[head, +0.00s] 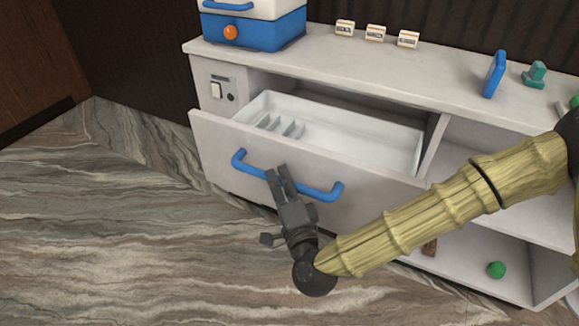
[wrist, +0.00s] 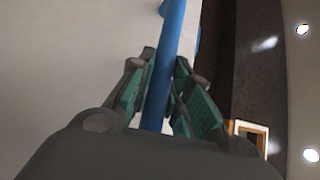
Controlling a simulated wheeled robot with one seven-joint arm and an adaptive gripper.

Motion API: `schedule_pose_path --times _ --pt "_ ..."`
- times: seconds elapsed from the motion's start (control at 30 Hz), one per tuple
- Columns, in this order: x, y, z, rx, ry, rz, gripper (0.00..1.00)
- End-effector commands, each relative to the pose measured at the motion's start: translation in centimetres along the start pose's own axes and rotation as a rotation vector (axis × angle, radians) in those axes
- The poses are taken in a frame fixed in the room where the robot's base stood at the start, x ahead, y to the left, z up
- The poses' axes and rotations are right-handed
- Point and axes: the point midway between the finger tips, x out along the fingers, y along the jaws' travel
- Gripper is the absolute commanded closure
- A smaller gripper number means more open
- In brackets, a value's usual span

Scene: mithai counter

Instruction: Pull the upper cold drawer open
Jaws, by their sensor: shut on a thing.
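The upper drawer (head: 330,172) of the white counter stands partly open, with its white inside showing and a few slanted dividers (head: 282,126) at its left end. A blue bar handle (head: 322,192) runs across its front. My gripper (head: 281,180) is shut on the handle near its middle. In the wrist view the blue handle (wrist: 172,50) passes between the green-padded fingers (wrist: 160,95). Part of the drawer front is hidden behind my gripper and arm.
The counter top (head: 330,55) holds a blue and white box (head: 255,30), small label cards (head: 375,33) and a blue stand (head: 494,74). The marbled floor (head: 110,220) is clear at the left.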

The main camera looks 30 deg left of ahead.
Motion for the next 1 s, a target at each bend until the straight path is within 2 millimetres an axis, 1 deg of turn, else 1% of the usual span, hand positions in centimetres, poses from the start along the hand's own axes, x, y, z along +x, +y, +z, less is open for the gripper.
schedule_pose_path --times 0.13,0.47,0.5,0.57,0.6,0.87,1.0 --pt "-0.5 -0.04 0.47 -0.001 -0.001 0.002 1.0" --pt "-0.55 -0.03 0.46 -0.001 0.0 0.002 1.0" --pt "-0.55 -0.03 0.45 -0.001 0.0 0.002 0.74" --pt "-0.54 -0.04 0.44 -0.001 0.0 0.001 0.63" --pt "-0.53 -0.04 0.42 -0.001 0.0 0.001 0.59" --pt "-0.52 -0.09 0.37 -0.001 0.001 0.0 0.59" --pt "-1.04 -0.06 0.36 0.0 0.001 0.001 0.59"
